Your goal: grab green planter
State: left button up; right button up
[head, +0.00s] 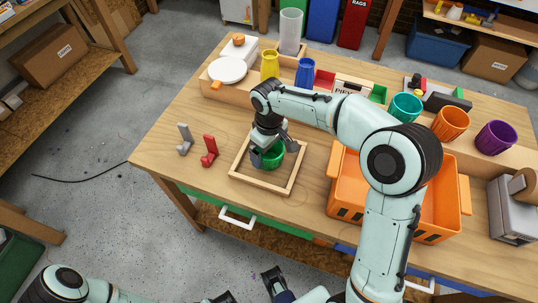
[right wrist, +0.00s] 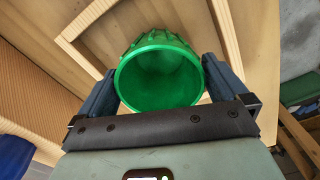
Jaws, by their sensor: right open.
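The green planter (head: 273,157) stands inside a square wooden frame (head: 290,187) on the workbench. In the right wrist view the planter (right wrist: 160,75) shows its round open rim and ribbed side, and it looks empty. My right gripper (head: 271,150) is over the planter with its jaws open. One finger is on either side of the planter, close to its wall; I cannot tell whether they touch it. My arm hides part of the planter in the head view. Parts of my left arm show at the bottom left, with dark gripper parts at the bottom edge, largely cut off.
An orange crate (head: 452,205) stands right of the frame. Red (head: 209,152) and grey (head: 185,140) brackets stand to its left. Yellow (head: 269,65) and blue (head: 305,73) cups are behind. Teal (head: 405,107), orange (head: 450,123) and purple (head: 496,138) planters stand at the right.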

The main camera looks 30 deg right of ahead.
jog(key=shift+c, duration=0.3)
jog(key=c, duration=0.8)
jog(key=shift+o, duration=0.2)
